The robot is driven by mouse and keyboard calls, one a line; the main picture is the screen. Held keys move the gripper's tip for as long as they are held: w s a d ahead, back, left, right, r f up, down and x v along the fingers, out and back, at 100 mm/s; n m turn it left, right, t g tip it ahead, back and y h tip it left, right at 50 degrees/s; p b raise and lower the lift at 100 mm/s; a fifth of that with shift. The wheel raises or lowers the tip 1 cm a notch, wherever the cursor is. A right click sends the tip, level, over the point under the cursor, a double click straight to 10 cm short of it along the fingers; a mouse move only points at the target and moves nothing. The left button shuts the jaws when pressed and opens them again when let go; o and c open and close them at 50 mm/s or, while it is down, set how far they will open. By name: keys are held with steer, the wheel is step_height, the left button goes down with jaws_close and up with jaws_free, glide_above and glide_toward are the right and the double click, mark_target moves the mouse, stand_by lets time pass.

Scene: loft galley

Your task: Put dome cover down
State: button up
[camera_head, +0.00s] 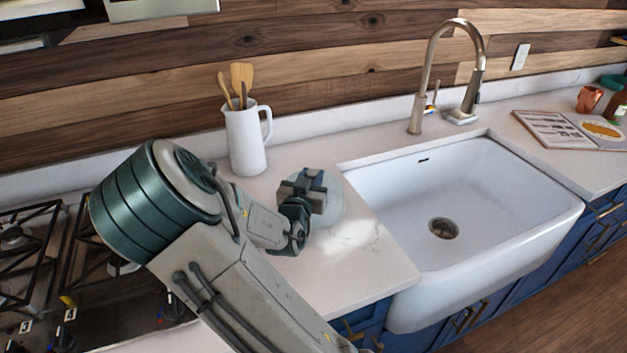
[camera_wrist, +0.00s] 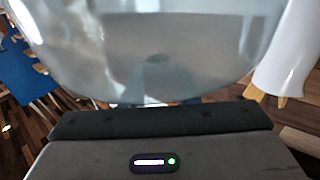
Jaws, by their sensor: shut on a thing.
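The dome cover (camera_head: 332,208) is a pale, see-through round thing over the counter to the left of the sink. My gripper (camera_head: 308,188) is shut on it and hides part of it in the head view. In the wrist view the glassy dome cover (camera_wrist: 150,50) fills the upper middle, right beyond the dark gripper edge (camera_wrist: 160,121). The fingertips' contact is hidden there. I cannot tell whether the dome's rim touches the counter (camera_head: 362,262) or hangs a little above it.
A white pitcher (camera_head: 246,140) with wooden utensils stands just behind and left of the dome. The white sink (camera_head: 480,190) lies to the right, the gas stove (camera_head: 30,260) to the left. An open book (camera_head: 560,130) and a copper mug (camera_head: 589,99) are at far right.

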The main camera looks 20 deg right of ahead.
steer(key=o, duration=0.5)
steer(key=shift+f, duration=0.15)
steer(key=shift+c, duration=0.2)
steer(key=o, duration=0.4)
steer(key=shift+r, duration=0.2)
